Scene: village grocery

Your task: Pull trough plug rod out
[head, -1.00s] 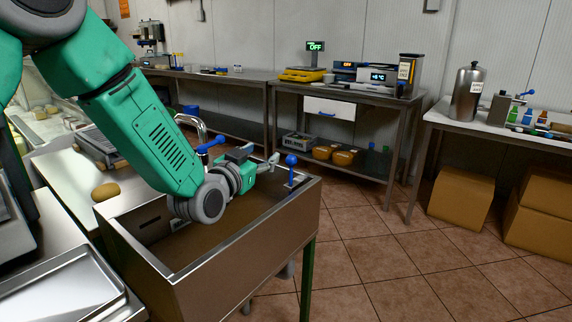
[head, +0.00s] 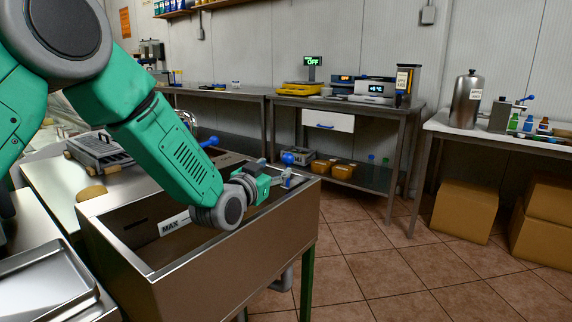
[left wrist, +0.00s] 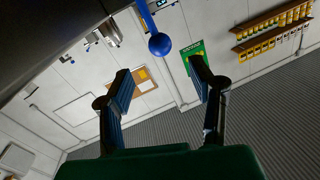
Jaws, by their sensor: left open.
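The trough (head: 200,262) is a brown metal basin on green legs in the head view. The plug rod's blue ball knob (head: 288,158) shows at its far right end, just beyond my left gripper. My left gripper (head: 279,176) is open and empty over that end of the trough. In the left wrist view the blue knob (left wrist: 159,44) on its short blue rod stands beyond the gap between the open fingertips (left wrist: 162,80), apart from both. The rod's lower part and the plug are hidden. My right gripper is not in view.
A blue-handled tap (head: 209,142) stands behind my left arm at the trough. A metal tray (head: 45,285) lies at the front left. A steel table (head: 345,103) with scales stands behind. Cardboard boxes (head: 465,210) sit at the right. The tiled floor between is clear.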

